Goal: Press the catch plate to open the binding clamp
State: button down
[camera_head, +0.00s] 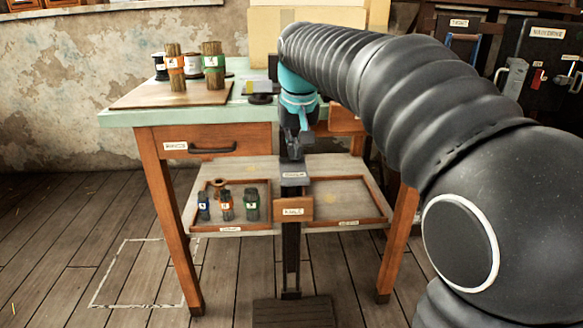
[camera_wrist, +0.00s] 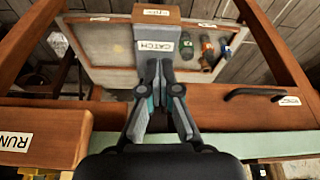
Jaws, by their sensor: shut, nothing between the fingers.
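The catch plate (camera_wrist: 155,38) is a grey block with a white CATCH label in the wrist view. In the head view the grey block (camera_head: 294,179) sits at the middle of the lower shelf, on a dark upright post. My gripper (camera_head: 294,152) points down just above it, shut and empty. In the wrist view my gripper's fingertips (camera_wrist: 159,68) are together at the near edge of the plate, by the label. I cannot tell whether they touch it. I cannot tell for sure which part is the binding clamp.
The green-topped table (camera_head: 126,119) has a drawer (camera_head: 228,142) above the lower shelf (camera_head: 330,171). Several small bundles (camera_head: 226,206) stand in the left shelf tray; the right tray is empty. Larger bundles (camera_head: 213,66) stand on a board (camera_head: 150,97). A dark pedal (camera_head: 293,312) lies on the floor.

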aim_at(294, 176)
notch_tip(294, 176, up, 7)
jog(key=m, duration=0.1)
jog(key=shift+w, duration=0.1)
dwell(0.3)
jog(key=b+x, duration=0.1)
jog(key=x, duration=0.3)
jog(key=b+x, duration=0.1)
jog(key=x, duration=0.3)
jog(key=s+b+x, duration=0.1)
jog(key=x, duration=0.4)
jog(key=shift+s+d+f, duration=0.1)
jog(key=shift+d+f, duration=0.1)
jog(key=shift+d, duration=0.05)
jog(key=shift+f, duration=0.4)
